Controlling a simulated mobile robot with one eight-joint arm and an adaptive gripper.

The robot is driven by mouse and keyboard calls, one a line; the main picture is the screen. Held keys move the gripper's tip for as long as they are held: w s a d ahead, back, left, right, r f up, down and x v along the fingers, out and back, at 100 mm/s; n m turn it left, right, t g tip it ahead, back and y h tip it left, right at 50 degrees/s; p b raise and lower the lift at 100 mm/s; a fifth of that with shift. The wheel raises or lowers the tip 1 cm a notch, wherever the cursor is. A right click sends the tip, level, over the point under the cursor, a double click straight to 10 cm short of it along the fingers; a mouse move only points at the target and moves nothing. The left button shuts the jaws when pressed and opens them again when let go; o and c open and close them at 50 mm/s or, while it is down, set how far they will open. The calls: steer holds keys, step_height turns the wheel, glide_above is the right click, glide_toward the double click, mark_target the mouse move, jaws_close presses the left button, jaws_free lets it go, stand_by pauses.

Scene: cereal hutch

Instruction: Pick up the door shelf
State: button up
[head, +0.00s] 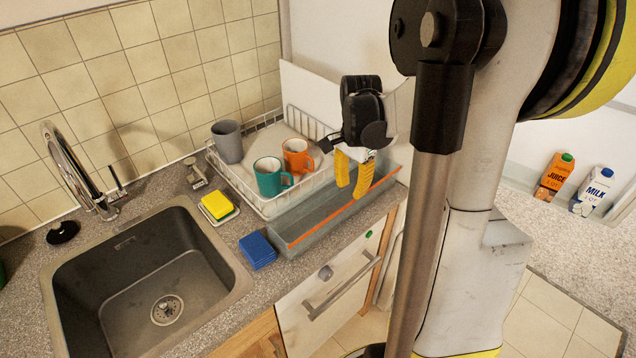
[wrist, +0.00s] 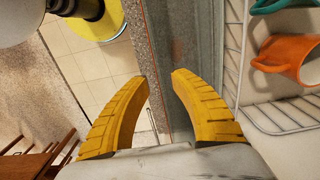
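The door shelf, a long grey see-through bin with an orange stripe along its front edge (head: 290,236), lies on the counter's front edge before the dish rack. In the wrist view the door shelf (wrist: 175,35) runs up the middle, its orange line left of centre. My gripper (head: 352,190) is over the shelf's right half, yellow fingers pointing down. In the wrist view my gripper (wrist: 161,84) shows its fingertips apart, with the shelf's front edge between them and nothing visibly clamped. I cannot tell whether the fingers touch the shelf or how deep they reach.
The wire dish rack (head: 213,160) behind holds a grey cup (head: 228,142), a teal mug (head: 268,177) and an orange mug (head: 297,157). Blue sponges (head: 257,250) lie by the shelf's left end. The sink (head: 140,285) is left. Juice (head: 554,176) and milk (head: 592,190) cartons stand far right.

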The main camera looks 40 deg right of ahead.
steer(key=b, duration=0.1)
glide_above(350, 217)
steer(key=f, duration=0.4)
steer(key=shift+w+a+f, duration=0.1)
steer(key=shift+w, duration=0.25)
steer(key=f+b, duration=0.2)
steer(key=f, duration=0.1)
steer(key=f+b, duration=0.1)
steer(key=f, duration=0.1)
steer(key=shift+s+f, duration=0.2)
steer(key=shift+s, duration=0.1)
steer(key=shift+r, duration=0.1)
jaws_close()
